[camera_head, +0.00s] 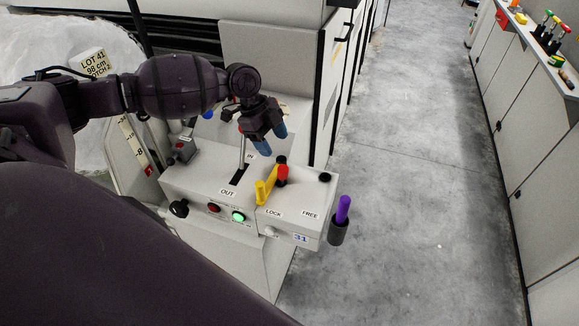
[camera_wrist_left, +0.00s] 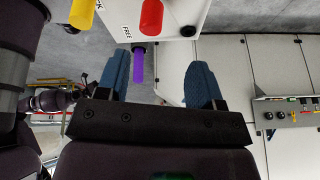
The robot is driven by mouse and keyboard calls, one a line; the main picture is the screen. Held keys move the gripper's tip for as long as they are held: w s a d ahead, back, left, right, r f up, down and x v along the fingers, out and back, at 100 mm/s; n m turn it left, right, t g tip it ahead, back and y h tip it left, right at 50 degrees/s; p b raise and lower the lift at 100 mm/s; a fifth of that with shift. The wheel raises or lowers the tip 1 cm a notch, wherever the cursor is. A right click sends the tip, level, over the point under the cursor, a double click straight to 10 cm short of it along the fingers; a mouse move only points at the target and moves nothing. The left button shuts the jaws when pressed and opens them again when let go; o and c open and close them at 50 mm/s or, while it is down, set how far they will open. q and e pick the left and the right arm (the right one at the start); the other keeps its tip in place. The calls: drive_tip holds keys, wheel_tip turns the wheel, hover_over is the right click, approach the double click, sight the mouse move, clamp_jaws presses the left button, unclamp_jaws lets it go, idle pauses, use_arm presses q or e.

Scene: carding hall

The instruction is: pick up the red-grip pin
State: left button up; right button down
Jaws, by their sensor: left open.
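The red-grip pin (camera_head: 282,174) stands upright in the top of a pale control box, behind the LOCK label and beside a yellow lever (camera_head: 264,189). Its red grip also shows at the top of the left wrist view (camera_wrist_left: 152,17). My left gripper (camera_head: 270,140) is above and slightly left of the pin in the head view, apart from it, with its blue fingers spread. In the left wrist view the gripper (camera_wrist_left: 158,72) is open and nothing is between its fingertips except background.
Grey floor (camera_head: 410,200) lies clear to the right.

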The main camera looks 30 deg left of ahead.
sight(284, 168)
use_arm(q)
drive_tip(key=x, duration=0.4)
drive_tip(key=shift+s+d+f, duration=0.1)
drive_tip(key=shift+s+d, duration=0.05)
drive_tip(key=shift+s, duration=0.15)
drive_tip(key=shift+w+d+f, duration=0.1)
drive_tip(key=shift+d+f, duration=0.05)
drive_tip(key=shift+f, duration=0.2)
drive_tip(key=shift+x, duration=0.8)
drive_tip(key=x, duration=0.3)
drive_tip(key=shift+s+d+f+p, duration=0.25)
drive_tip(key=shift+s+f+p, duration=0.1)
drive_tip(key=c, duration=1.1)
use_arm(e)
drive_tip(key=shift+s+d, duration=0.1)
drive_tip(key=shift+s, duration=0.55)
use_arm(q)
drive_tip(key=shift+r, duration=0.1)
